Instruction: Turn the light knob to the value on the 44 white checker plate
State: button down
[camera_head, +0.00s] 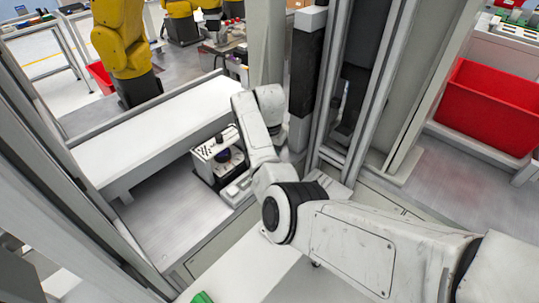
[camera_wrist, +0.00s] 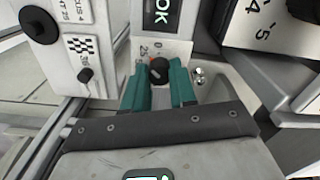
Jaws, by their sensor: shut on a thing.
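In the wrist view my gripper (camera_wrist: 158,80) has its two teal fingers closed on either side of a black round knob (camera_wrist: 159,67), gripping it. The knob sits on a white panel with small printed numbers beside it, partly hidden by the fingers. A black-and-white checker plate (camera_wrist: 82,46) is on the panel to the left, with a small number under it that I cannot read surely. In the head view the white and black device (camera_head: 216,155) stands beside my arm; my gripper is hidden there.
A larger black knob (camera_wrist: 39,25) and a small black knob (camera_wrist: 86,75) are left of my gripper. A display reading OK (camera_wrist: 160,14) is above it. A white numbered panel (camera_wrist: 244,25) is at upper right. A red crate (camera_head: 494,104) stands at right. A white conveyor (camera_head: 140,137) runs behind the device.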

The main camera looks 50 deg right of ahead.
jog(key=c, duration=0.9)
grip_release()
jog(key=shift+r, duration=0.1)
notch_tip(320, 180, up, 11)
jog(key=b, duration=0.1)
jog(key=shift+f, duration=0.2)
